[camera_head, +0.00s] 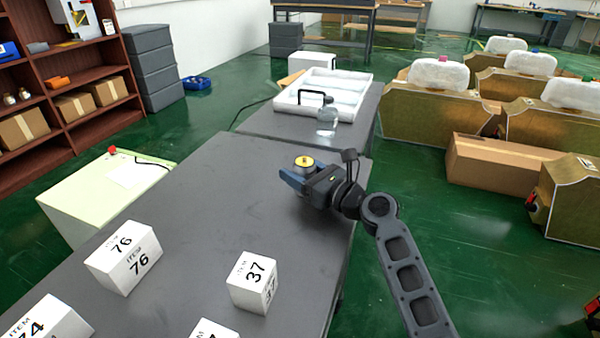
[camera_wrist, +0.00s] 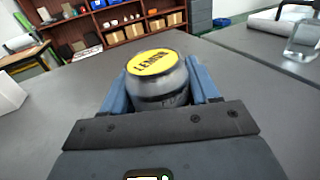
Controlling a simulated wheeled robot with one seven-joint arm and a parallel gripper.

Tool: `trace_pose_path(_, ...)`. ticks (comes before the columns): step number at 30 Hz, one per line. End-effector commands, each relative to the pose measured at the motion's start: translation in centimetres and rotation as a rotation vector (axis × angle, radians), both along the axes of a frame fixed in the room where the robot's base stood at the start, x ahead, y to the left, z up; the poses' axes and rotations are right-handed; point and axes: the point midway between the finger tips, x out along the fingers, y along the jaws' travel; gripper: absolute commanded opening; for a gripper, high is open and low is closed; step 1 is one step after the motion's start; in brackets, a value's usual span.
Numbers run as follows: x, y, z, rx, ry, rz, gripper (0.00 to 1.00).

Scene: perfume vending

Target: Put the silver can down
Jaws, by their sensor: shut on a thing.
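The silver can (camera_wrist: 160,88) has a yellow top with dark lettering and stands upright between the two blue fingers of my gripper (camera_wrist: 160,95) in the wrist view. The fingers press on its left and right sides. In the head view the can's yellow top (camera_head: 304,161) shows above my gripper (camera_head: 297,178), over the far right part of the dark grey table (camera_head: 215,210). The can's lower part is hidden by the gripper, so I cannot tell whether it touches the table.
White boxes marked 76 (camera_head: 125,258) and 37 (camera_head: 253,283) stand on the near table, with more at its front edge. A white tray (camera_head: 322,92) and a clear bottle (camera_head: 327,121) are on the table behind. The table's middle is clear.

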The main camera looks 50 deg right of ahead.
Motion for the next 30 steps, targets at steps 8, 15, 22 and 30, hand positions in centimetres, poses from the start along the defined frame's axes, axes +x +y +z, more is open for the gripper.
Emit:
trace_pose_path(8,0.0,0.0,-0.3,0.001,-0.001,0.001,0.19)
trace_pose_path(15,0.0,0.0,-0.2,0.001,0.000,0.001,0.82)
trace_pose_path(22,0.0,0.0,-0.2,0.001,0.000,0.001,0.85)
trace_pose_path(30,-1.9,0.1,0.0,0.002,0.001,-0.001,0.85)
